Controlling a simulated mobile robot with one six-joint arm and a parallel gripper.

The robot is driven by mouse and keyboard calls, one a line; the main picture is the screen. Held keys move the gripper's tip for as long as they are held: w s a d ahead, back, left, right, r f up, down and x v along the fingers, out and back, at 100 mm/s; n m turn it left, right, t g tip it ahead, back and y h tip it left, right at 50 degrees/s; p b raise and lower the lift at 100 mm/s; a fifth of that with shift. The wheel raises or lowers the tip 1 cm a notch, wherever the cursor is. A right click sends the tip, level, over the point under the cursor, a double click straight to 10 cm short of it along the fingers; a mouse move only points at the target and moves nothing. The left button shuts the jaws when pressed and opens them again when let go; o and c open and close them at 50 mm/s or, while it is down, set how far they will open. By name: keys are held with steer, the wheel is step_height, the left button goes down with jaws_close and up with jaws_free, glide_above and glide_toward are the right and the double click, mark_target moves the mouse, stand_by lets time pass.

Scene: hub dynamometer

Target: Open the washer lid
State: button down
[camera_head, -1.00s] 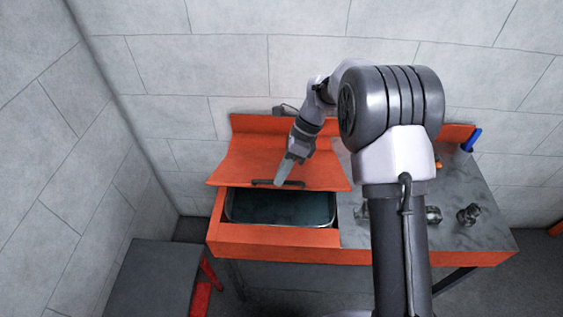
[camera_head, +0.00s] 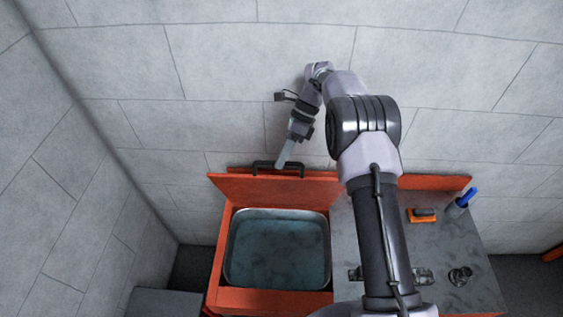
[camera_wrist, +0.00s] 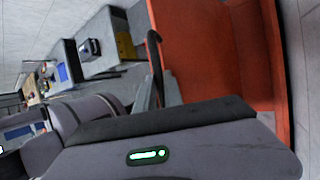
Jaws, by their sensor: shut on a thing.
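The orange washer lid (camera_head: 255,188) stands raised and steeply tilted at the back of the orange washer cabinet (camera_head: 275,299). The steel basin (camera_head: 232,272) with dark bluish liquid lies uncovered in front of it. The black lid handle (camera_head: 262,165) is on the lid's upper edge. My gripper (camera_head: 283,162) is shut on the handle, reaching down to it from above.
A grey worktop (camera_head: 452,240) right of the basin holds metal parts (camera_head: 460,276), an orange-based brush (camera_head: 422,214) and a cup with a blue-handled tool (camera_head: 462,203). A grey wall stands close behind. A dark bench surface (camera_head: 160,301) is at lower left.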

steer(key=shift+w+d+f+p, duration=0.1)
steer(key=shift+w+p, duration=0.2)
steer(key=shift+w, duration=0.4)
steer(key=c, duration=1.7)
jaws_free()
steer(key=shift+o, duration=1.2)
steer(key=shift+w+f, duration=0.1)
steer(key=shift+w, duration=0.25)
steer(key=p+v, duration=0.6)
steer(key=v, duration=0.1)
steer(key=shift+r, duration=0.4)
steer(key=shift+f, duration=0.1)
